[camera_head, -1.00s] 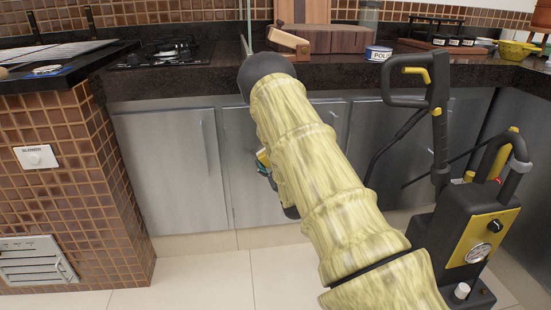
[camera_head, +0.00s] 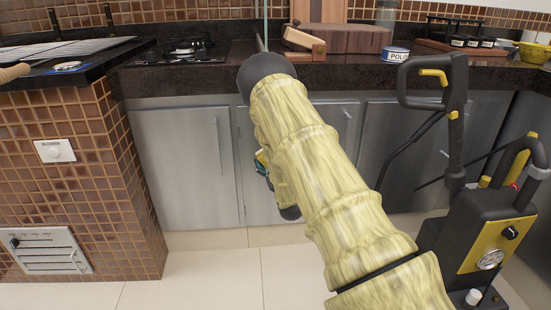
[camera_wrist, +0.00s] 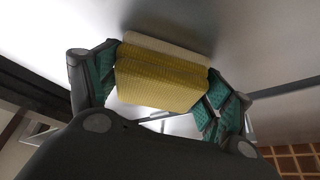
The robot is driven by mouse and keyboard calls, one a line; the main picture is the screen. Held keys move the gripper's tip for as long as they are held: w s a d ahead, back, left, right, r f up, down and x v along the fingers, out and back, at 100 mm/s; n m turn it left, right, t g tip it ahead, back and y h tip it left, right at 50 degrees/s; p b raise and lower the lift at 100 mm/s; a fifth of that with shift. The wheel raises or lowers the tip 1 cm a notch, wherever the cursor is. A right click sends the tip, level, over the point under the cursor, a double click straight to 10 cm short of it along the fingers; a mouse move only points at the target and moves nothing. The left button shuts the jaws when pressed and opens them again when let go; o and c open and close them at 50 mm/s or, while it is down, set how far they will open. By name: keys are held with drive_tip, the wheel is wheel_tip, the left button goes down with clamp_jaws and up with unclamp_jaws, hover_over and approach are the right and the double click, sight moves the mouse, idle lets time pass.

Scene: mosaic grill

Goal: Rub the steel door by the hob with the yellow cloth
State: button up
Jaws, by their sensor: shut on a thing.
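The yellow cloth (camera_wrist: 160,82) is folded into a pad between the teal-lined fingers of my gripper (camera_wrist: 158,72) in the wrist view. Its far edge faces a smooth grey steel surface (camera_wrist: 255,40), with a pale band along that edge; I cannot tell whether they touch. My gripper is right of this door, before the neighbouring door (camera_head: 250,200).
A black and yellow pressure washer (camera_head: 490,235) stands on the floor at right, its hose and handle rising beside my arm. A tiled brick column (camera_head: 85,190) stands at left. The dark counter (camera_head: 225,78) overhangs the doors. Floor before the left door is clear.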

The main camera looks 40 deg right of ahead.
sight(258, 160)
drive_tip(key=shift+w+a+r, duration=0.15)
drive_tip(key=shift+w+a, duration=0.6)
drive_tip(key=shift+a, duration=0.3)
drive_tip(key=shift+w+a, duration=0.3)
drive_tip(key=shift+a, duration=0.3)
drive_tip(key=shift+w+a, duration=0.3)
drive_tip(key=shift+a, duration=0.25)
drive_tip(key=shift+s+p, duration=0.1)
drive_tip(key=shift+p, duration=0.2)
drive_tip(key=shift+s+a+p, duration=0.35)
drive_tip(key=shift+s+a, duration=0.15)
drive_tip(key=shift+s, duration=0.35)
drive_tip(key=shift+s+a+p, duration=0.3)
drive_tip(key=shift+s+a, duration=0.25)
drive_tip(key=shift+s, duration=0.3)
drive_tip(key=shift+s+a+p, duration=0.35)
drive_tip(key=shift+s+a, duration=0.15)
drive_tip(key=shift+s, duration=0.35)
drive_tip(key=shift+s+a+p, duration=0.3)
drive_tip(key=shift+s+a, duration=0.1)
drive_tip(key=shift+s, duration=0.25)
drive_tip(key=shift+s+a+p, duration=0.25)
drive_tip(key=shift+s+a, duration=0.1)
drive_tip(key=shift+s, duration=0.25)
drive_tip(key=shift+w, duration=0.1)
